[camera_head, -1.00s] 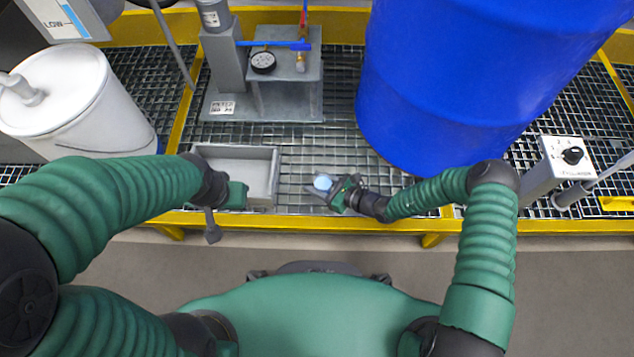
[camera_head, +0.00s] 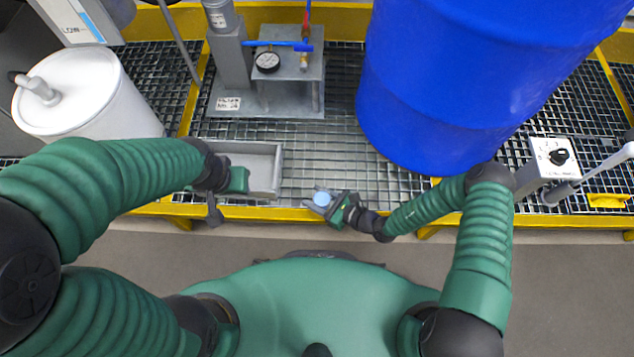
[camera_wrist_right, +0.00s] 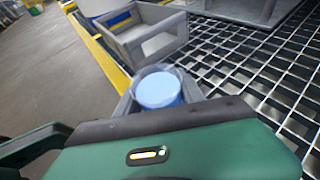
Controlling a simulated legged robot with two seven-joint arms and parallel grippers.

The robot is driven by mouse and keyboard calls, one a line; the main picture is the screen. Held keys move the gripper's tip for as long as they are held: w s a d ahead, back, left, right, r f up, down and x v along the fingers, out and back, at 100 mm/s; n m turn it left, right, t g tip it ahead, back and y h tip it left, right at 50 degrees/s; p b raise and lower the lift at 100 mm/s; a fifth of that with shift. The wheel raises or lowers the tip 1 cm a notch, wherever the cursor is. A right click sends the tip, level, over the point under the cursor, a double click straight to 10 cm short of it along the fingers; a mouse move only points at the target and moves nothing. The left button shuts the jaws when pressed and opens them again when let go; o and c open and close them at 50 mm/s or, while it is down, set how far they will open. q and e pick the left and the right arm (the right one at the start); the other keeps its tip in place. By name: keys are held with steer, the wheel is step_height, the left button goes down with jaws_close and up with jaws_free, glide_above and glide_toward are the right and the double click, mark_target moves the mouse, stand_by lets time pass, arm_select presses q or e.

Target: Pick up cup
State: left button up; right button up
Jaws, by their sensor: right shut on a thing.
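The cup (camera_head: 321,199) is small, with a light blue round top, near the front edge of the grating. My right gripper (camera_head: 320,201) is shut on it. In the right wrist view the cup (camera_wrist_right: 159,90) sits between the grey fingers, with a clear rim around the blue; its lower part is hidden by my gripper. My left gripper (camera_head: 214,212) is by the left side of the grey tray, pointing down; its fingers are too small to tell open from shut.
The open grey tray (camera_head: 262,193) lies left of the cup. A blue drum (camera_head: 470,90) stands behind right, a white drum (camera_head: 85,95) at left, and a gauge stand (camera_head: 285,75) at the back. The yellow rail (camera_head: 270,213) edges the grating. Bare grating lies behind the cup.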

steer(key=s+p, duration=0.3)
steer(key=s, duration=0.4)
steer(key=shift+s+a+r, duration=0.15)
steer(key=shift+s+r, duration=0.25)
steer(key=shift+r, duration=0.05)
